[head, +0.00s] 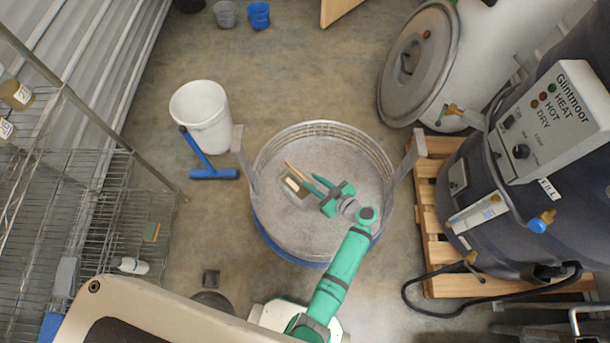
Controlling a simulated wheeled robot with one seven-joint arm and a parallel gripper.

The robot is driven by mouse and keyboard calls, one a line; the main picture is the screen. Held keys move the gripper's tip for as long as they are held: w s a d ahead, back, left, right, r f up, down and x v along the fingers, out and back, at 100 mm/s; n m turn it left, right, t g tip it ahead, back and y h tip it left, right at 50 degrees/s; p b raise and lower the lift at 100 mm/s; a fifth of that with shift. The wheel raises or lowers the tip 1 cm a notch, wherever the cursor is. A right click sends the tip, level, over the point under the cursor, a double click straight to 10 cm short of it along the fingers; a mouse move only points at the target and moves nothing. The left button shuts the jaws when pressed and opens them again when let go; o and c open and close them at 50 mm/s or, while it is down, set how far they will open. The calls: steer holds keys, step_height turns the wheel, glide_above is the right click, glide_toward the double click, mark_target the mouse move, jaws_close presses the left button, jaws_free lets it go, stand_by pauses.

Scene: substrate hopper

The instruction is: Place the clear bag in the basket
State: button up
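My gripper (309,181) is over the large round tub (258,213), with its two green fingers pointing left and a gap between them. Just left of the fingertips is a small grey-brown item (293,189) with a pale patch, and a thin yellowish stick (297,172) shows beside it. I cannot tell whether this item is the clear bag, or whether a fingertip touches it. The tub has a wire-like upper rim and a pale grainy floor. I cannot tell whether it is the basket; no other basket stands out clearly.
A white bucket (203,115) and a blue squeegee (212,174) are left of the tub. A wire rack (118,225) holds a white bottle (133,265). At right, a dark machine (500,225) stands on a wooden pallet (430,205). Upright grey posts flank the tub.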

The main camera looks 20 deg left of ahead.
steer(key=s+d+f+m+t+h, duration=0.15)
steer(key=s+d+m+h, duration=0.3)
steer(key=s, duration=0.55)
steer(key=s+d+f+m+t+h, duration=0.1)
steer(key=s+d+f+m+h, duration=0.2)
steer(key=s+d, duration=0.45)
steer(key=s+r+m+t+h, duration=0.1)
steer(key=s+r, duration=0.3)
steer(key=r, duration=0.6)
steer(key=s+a+r+m+t+h, duration=0.1)
steer(key=s+r, duration=0.4)
steer(key=r, duration=0.6)
steer(key=s+r+m+t+h, duration=0.2)
steer(key=s+r+t, duration=0.2)
steer(key=r, duration=0.6)
steer(key=shift+s+a+r+m, duration=0.35)
steer(key=shift+s+a, duration=0.05)
steer(key=shift+s, duration=0.05)
